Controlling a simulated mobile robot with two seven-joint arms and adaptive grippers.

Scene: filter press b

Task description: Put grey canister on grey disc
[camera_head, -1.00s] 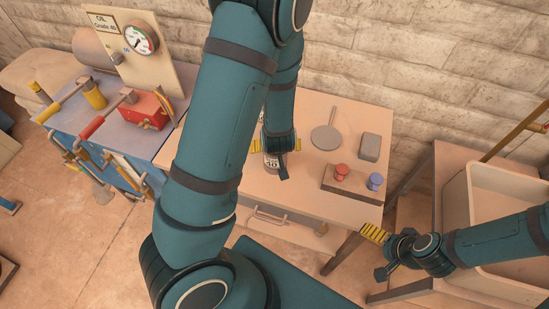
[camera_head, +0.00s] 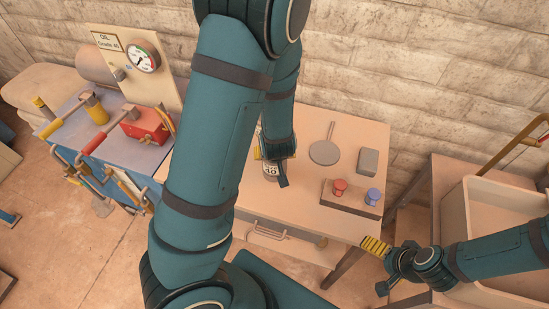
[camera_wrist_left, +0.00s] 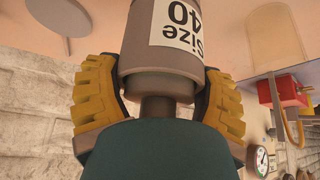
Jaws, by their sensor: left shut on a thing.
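The grey canister (camera_wrist_left: 150,60) with a white "Size 40" label is between the yellow fingers of my left gripper (camera_wrist_left: 158,100), which is shut on it. In the head view the canister (camera_head: 270,171) is mostly hidden behind my left gripper (camera_head: 273,153), over the table's left part. Whether it touches the table cannot be told. The grey disc (camera_head: 324,152), with a thin handle, lies flat and empty on the table to the right of the canister. It also shows upside down in the wrist view (camera_wrist_left: 62,15). My right gripper (camera_head: 377,248) is off the table's front right corner, with its opening unclear.
On the table (camera_head: 300,200), a grey block (camera_head: 368,162) and a brown board (camera_head: 350,203) with a red knob (camera_head: 339,187) and blue knob (camera_head: 373,196) stand right of the disc. A blue bench (camera_head: 90,135) with a gauge panel is left. A pale bin (camera_head: 500,210) is right.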

